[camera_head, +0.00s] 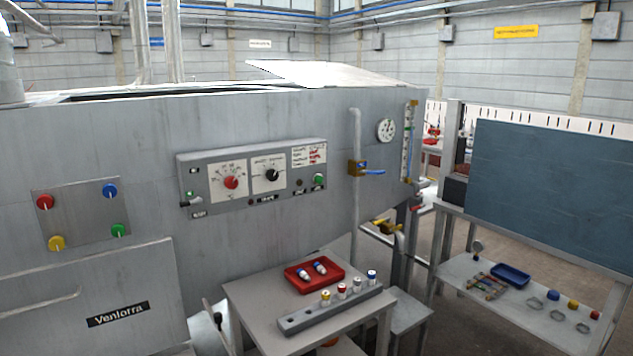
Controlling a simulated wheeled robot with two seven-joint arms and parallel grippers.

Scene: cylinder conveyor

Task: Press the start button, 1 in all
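A grey control box (250,204) is fixed to the front of the large grey machine. It carries a red knob (231,182) on a white dial, a black knob (272,175) on a second dial, and a green round button (318,180) at its right end under a label with red print. At its left end are a small green item (187,195) and a pale switch-like part (196,200). The small labels are too blurred to read, so I cannot tell which one is marked start. Neither of my grippers is in view.
A separate plate (82,222) at left bears red, blue, yellow and green knobs. Below the box, a small table (245,295) holds a red tray (300,286) and a grey rack (300,322) with several capped cylinders. A vertical pipe (357,215) with a valve stands right of the box.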

